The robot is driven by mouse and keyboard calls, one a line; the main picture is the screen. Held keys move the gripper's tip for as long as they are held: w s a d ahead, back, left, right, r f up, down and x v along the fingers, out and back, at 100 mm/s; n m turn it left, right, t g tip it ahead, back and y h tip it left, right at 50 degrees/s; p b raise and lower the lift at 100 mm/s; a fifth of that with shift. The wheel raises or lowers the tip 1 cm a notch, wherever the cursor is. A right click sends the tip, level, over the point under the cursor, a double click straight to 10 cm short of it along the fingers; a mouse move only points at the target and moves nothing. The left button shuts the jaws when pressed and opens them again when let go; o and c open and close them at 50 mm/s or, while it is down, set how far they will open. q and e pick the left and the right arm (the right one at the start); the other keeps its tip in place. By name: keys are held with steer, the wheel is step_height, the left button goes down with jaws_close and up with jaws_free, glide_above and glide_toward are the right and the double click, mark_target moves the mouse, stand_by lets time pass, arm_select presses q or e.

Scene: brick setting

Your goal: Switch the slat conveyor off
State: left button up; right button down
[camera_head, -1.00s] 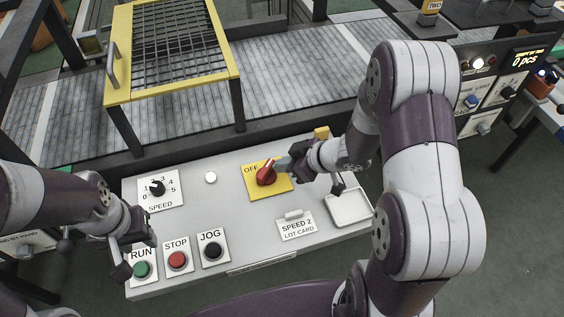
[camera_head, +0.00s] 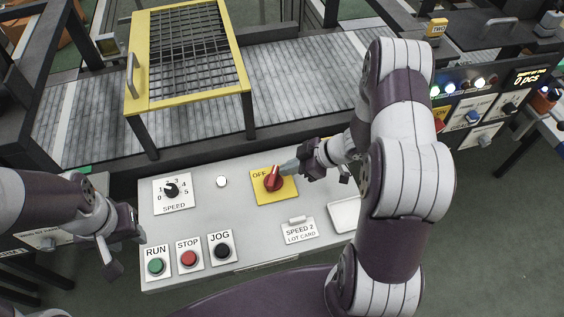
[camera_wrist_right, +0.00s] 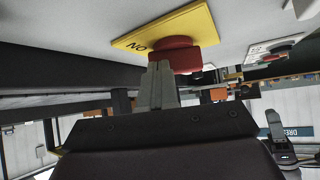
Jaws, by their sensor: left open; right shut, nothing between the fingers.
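The slat conveyor (camera_head: 300,112) runs behind a light grey control panel (camera_head: 222,213). On the panel a red rotary switch (camera_head: 273,179) sits on a yellow plate (camera_head: 263,198) with "OFF" readable at its upper left. The red knob also shows in the right wrist view (camera_wrist_right: 182,55), where the plate (camera_wrist_right: 190,24) reads "ON". My right gripper (camera_head: 287,167) is shut and empty, its fingertips at the right side of the red knob, apparently touching it. In the wrist view the fingertips (camera_wrist_right: 158,75) overlap the knob. My left gripper (camera_head: 122,255) is open and empty, left of the panel.
The panel also bears a speed dial (camera_head: 171,189), green RUN (camera_head: 156,266), red STOP (camera_head: 189,258) and black JOG (camera_head: 222,250) buttons, and a lot card (camera_head: 299,232). A yellow-framed mesh guard (camera_head: 185,55) stands over the conveyor. Another machine panel (camera_head: 470,115) is at right.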

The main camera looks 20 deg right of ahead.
steer(key=n+g+p, duration=0.1)
steer(key=w+n+g+y+p, duration=0.1)
steer(key=n+p, duration=0.1)
steer(key=shift+w+r, duration=0.1)
steer(key=shift+r, duration=0.15)
steer(key=shift+w+a+f+n+g+p, duration=0.15)
steer(key=shift+w+n+g+p, duration=0.15)
steer(key=shift+n+g, duration=0.25)
steer(key=shift+w+a+n+g+p, duration=0.1)
steer(key=shift+w+n+g+p, duration=0.05)
steer(key=shift+n+g+p, duration=0.3)
steer(key=shift+w+a+p, duration=0.35)
steer(key=shift+w+a, duration=0.15)
steer(key=shift+w, duration=0.2)
arm_select(q)
step_height(320, 180, up, 7)
steer(key=shift+a, duration=0.25)
arm_select(e)
steer(key=shift+w+a, duration=0.35)
steer(key=shift+a, duration=0.1)
steer(key=shift+w+a+f, duration=0.1)
steer(key=shift+a, duration=0.15)
arm_select(q)
step_height(320, 180, down, 2)
steer(key=shift+b, duration=0.7)
arm_select(e)
steer(key=v, duration=1.2)
steer(key=shift+d, duration=0.35)
